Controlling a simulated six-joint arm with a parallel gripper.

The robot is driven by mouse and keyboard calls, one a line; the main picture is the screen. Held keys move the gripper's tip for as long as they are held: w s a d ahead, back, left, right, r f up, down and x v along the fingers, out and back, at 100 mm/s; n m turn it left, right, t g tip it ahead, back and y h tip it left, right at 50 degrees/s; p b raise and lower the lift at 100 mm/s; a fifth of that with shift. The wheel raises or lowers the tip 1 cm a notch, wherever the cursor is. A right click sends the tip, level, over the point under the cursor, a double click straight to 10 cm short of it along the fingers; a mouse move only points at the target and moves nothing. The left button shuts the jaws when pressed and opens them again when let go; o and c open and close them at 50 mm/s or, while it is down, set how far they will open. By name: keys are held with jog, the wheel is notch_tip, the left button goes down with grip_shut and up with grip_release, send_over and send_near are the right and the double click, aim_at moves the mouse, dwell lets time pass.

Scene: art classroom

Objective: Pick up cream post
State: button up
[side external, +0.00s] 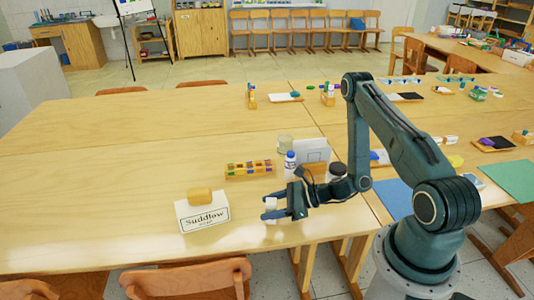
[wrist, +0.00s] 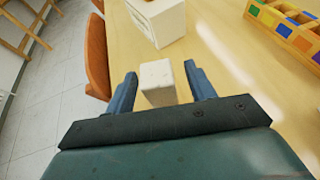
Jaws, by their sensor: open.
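The cream post (wrist: 156,82) is a small pale block standing near the table's front edge. In the wrist view it stands between the two blue fingers, with a gap visible on the right side and a narrower one on the left. My gripper (wrist: 161,76) is open around it. In the side view my gripper (side external: 267,209) is low over the table and the pale post (side external: 271,203) shows between its fingers. Its lower part is partly hidden there by a finger.
A white box labelled "Suddlow" (side external: 203,215) with a tan block (side external: 200,196) on top stands to the left. Chairs (side external: 190,280) line the front edge.

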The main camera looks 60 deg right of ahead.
jog(key=shift+c, duration=0.4)
jog(key=c, duration=1)
jog(key=shift+c, duration=0.2)
jog(key=shift+r, duration=5)
